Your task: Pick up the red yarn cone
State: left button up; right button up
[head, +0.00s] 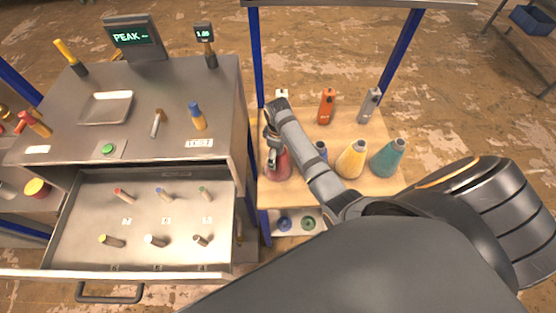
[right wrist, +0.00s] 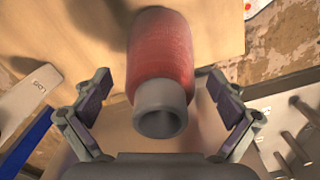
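The red yarn cone (head: 281,164) stands on the wooden shelf at its left end, partly hidden by my right gripper (head: 270,142). In the right wrist view the red cone (right wrist: 160,50) shows its grey hollow tip towards the camera. My right gripper (right wrist: 160,88) is open, with one finger on each side of the cone. Gaps show between the fingers and the cone near its tip. My left gripper is in neither view.
A blue cone (head: 321,149), partly hidden by my arm, a yellow cone (head: 352,160) and a teal cone (head: 387,158) share the wooden shelf (head: 304,120). Orange (head: 326,106) and grey (head: 369,105) tools stand behind. A metal bench (head: 215,85) with an open drawer (head: 95,225) is left. Blue posts (head: 256,55) frame the shelf.

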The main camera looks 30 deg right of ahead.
jog(key=c, duration=1.7)
jog(key=shift+r, duration=0.15)
